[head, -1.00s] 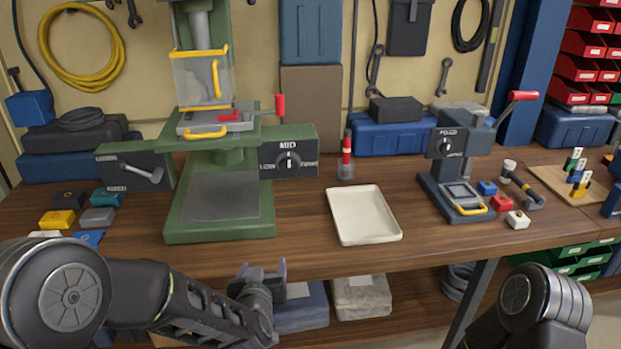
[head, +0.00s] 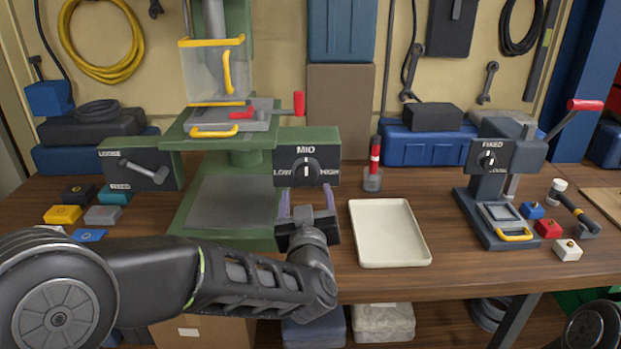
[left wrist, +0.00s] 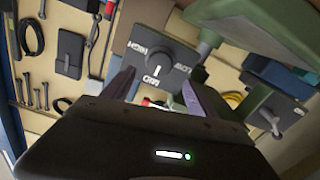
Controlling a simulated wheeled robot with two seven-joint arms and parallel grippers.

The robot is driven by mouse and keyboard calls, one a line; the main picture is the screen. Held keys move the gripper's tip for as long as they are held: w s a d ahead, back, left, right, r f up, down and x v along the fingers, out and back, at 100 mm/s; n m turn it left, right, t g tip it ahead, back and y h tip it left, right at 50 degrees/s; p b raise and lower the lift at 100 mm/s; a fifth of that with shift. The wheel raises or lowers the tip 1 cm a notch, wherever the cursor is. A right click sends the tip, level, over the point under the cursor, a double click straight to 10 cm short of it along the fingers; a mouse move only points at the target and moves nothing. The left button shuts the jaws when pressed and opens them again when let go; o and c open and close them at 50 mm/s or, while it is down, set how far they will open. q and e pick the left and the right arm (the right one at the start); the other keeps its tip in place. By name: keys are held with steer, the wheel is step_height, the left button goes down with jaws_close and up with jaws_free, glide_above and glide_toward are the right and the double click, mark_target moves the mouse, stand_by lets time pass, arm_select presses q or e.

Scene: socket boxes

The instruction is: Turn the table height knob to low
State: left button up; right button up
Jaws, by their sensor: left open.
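The table height knob (head: 306,172) is a dark round dial on a black panel (head: 325,155) at the right side of the green drill press. The panel reads LOW at left, MID on top and HIGH at right. The knob's white mark points up at MID. It also shows, turned over, in the left wrist view (left wrist: 156,60). My left gripper (head: 307,200) is open and empty, just below and in front of the knob, its fingers pointing toward the panel without visibly touching it. In the left wrist view, the knob lies beyond the two fingertips (left wrist: 159,82). My right gripper is out of view.
The green press table (head: 205,125) carries a grey vise with yellow and red handles. A white tray (head: 388,232) lies to the right, near a red-banded cylinder (head: 374,165). A smaller grey press (head: 490,190) stands farther right. Coloured blocks (head: 75,213) lie at left.

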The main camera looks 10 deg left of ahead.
mark_target(306, 176)
arm_select(q)
steer(key=shift+p+x, duration=0.3)
steer(key=shift+x, duration=3.65)
steer(key=shift+f, duration=0.1)
steer(key=c, duration=1.4)
